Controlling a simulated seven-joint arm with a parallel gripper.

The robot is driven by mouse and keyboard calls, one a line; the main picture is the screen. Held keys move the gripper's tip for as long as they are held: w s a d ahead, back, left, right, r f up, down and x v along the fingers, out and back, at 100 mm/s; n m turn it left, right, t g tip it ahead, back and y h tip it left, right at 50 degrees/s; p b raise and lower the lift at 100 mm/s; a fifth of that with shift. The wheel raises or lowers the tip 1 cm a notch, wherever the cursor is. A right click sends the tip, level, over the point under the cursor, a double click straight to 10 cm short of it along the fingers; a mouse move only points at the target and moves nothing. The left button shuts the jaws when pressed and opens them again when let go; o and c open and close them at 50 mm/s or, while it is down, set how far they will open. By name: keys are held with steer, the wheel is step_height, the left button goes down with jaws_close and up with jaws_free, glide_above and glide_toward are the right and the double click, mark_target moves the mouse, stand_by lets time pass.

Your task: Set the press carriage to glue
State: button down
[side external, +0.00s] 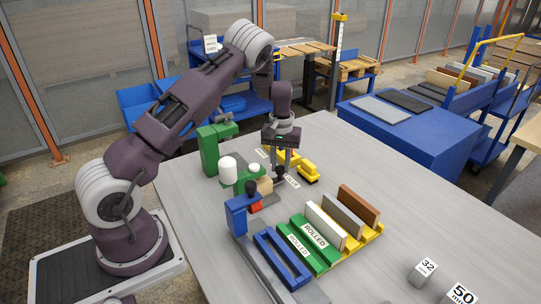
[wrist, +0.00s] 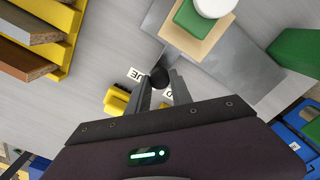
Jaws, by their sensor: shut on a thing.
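My gripper (side external: 283,172) points down at the far middle of the table. In the wrist view its two fingers (wrist: 162,86) are closed around a round black knob (wrist: 159,77). The knob sits beside the corner of a grey plate (wrist: 185,42), apparently the press carriage. A light wooden board (wrist: 215,42) lies on that plate, with a green block (wrist: 190,20) and a white round cap (wrist: 213,5) above it. A label ending in "UE" (wrist: 135,73) lies left of the knob; a second label (wrist: 168,95) is mostly hidden by a finger.
A yellow piece (side external: 308,172) stands right of my gripper. A green upright (side external: 208,150) and a white cylinder (side external: 228,170) stand to the left. A yellow rack (side external: 371,231) with boards, a blue frame (side external: 280,258) and number blocks (side external: 425,272) are nearer.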

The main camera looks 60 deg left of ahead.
steer(key=shift+d, duration=1)
steer(key=c, duration=1.1)
jaws_free()
steer(key=shift+c, duration=0.2)
steer(key=shift+r, duration=0.1)
